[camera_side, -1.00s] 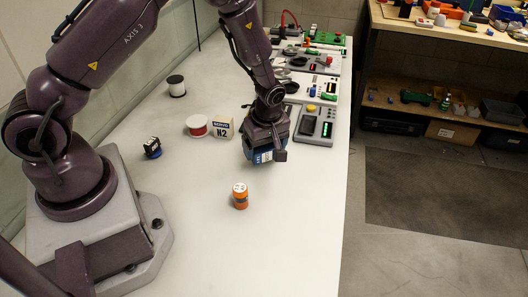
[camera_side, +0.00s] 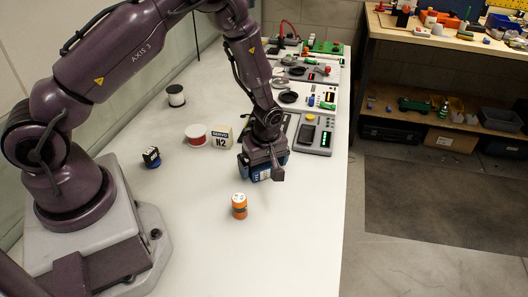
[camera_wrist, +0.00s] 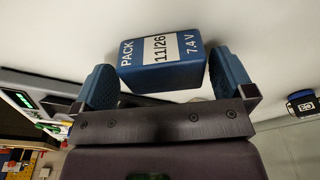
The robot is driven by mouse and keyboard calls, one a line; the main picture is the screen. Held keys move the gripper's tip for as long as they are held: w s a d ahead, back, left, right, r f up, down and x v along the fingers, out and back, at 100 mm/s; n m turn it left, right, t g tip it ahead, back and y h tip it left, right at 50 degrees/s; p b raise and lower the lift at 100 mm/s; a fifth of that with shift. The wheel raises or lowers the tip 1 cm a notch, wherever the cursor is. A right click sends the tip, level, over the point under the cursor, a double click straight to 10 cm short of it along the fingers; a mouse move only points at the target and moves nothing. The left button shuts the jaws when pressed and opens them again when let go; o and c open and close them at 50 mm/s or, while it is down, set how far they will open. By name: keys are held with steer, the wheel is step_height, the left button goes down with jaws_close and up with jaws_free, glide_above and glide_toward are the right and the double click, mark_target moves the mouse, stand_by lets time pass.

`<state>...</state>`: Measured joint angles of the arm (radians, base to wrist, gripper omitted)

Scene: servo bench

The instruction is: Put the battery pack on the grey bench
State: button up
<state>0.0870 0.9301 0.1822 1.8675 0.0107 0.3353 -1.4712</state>
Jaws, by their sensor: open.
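The battery pack (camera_wrist: 163,62) is a blue block with a white label reading "11/26" and the words "PACK" and "7.4 V". In the wrist view it sits between the two blue finger pads of my gripper (camera_wrist: 164,84), with a gap on each side. In the side view my gripper (camera_side: 263,170) is open, low over the light grey bench (camera_side: 190,230). The blue pads and the pack are hard to tell apart there, and whether the pack touches the bench is not clear.
An orange cylinder (camera_side: 239,206) stands in front of my gripper. Electronic devices (camera_side: 312,134) line the back right. The front bench is clear.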

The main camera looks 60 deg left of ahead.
step_height(320, 180, up, 13)
steer(key=d, duration=0.2)
step_height(320, 180, up, 10)
steer(key=m+t+h, duration=0.1)
steer(key=m+t, duration=0.1)
steer(key=m, duration=0.2)
glide_above(266, 168)
steer(key=s+d, duration=0.1)
steer(key=s, duration=0.2)
steer(key=s+d+r+m+t, duration=0.1)
steer(key=s+r+m, duration=0.4)
steer(key=s, duration=0.3)
steer(key=s+d+r+m+t, duration=0.1)
steer(key=s+r+m+t, duration=0.1)
steer(key=s+r+m, duration=0.4)
steer(key=shift+s+m+h, duration=0.4)
steer(key=shift+s+m, duration=0.45)
steer(key=shift+m, duration=0.15)
steer(key=shift+d, duration=0.1)
